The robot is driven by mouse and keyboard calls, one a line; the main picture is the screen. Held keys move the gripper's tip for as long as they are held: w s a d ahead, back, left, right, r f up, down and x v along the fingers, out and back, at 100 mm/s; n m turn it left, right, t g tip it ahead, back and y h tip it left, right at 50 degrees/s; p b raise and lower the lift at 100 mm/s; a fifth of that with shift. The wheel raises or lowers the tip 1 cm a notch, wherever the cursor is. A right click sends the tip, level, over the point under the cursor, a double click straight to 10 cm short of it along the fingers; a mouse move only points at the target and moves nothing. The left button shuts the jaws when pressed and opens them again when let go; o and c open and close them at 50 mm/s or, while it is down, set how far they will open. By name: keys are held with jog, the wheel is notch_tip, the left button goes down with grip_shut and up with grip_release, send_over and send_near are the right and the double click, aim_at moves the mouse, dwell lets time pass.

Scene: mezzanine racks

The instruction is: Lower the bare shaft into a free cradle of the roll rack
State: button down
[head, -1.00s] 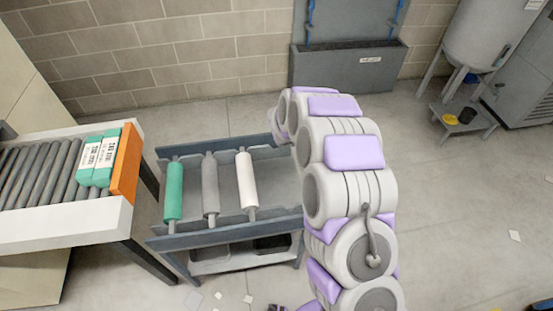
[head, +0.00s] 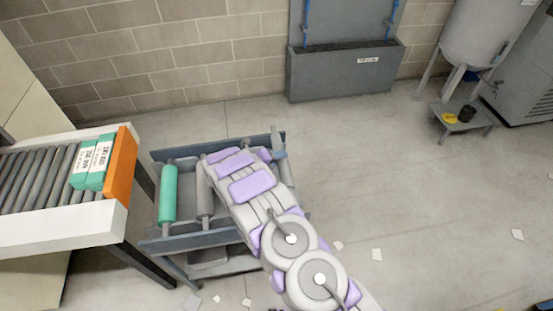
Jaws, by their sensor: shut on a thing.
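The roll rack (head: 190,244) is a blue-grey frame with two long rails. A green roll (head: 168,193) and a grey roll (head: 205,190) lie across it on the left. My arm covers the middle of the rack and hides the white roll there. My gripper (head: 268,154) is at the rack's right end, partly hidden by my arm, and is shut on the bare shaft (head: 286,170). The shaft is thin and grey and lies roughly along the direction of the rolls. I cannot tell whether it touches the rails. The cradles under it are hidden.
A roller conveyor (head: 60,228) with green-and-white boxes (head: 94,162) and an orange end stop (head: 121,160) stands close on the left. A grey cabinet (head: 345,75) stands at the back wall. The floor right of the rack is open, with scattered paper scraps.

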jog(key=a+f, duration=0.1)
jog(key=f, duration=0.2)
jog(key=f+b, duration=0.1)
jog(key=f, duration=0.2)
jog(key=a+f+b, duration=0.1)
jog(key=f, duration=0.2)
jog(key=shift+a+f, duration=0.3)
jog(key=shift+a, duration=0.05)
jog(key=shift+d+f+b, duration=0.3)
jog(key=shift+f, duration=0.2)
jog(key=shift+d+f, duration=0.15)
jog(key=shift+d, duration=0.2)
jog(key=shift+a, duration=0.15)
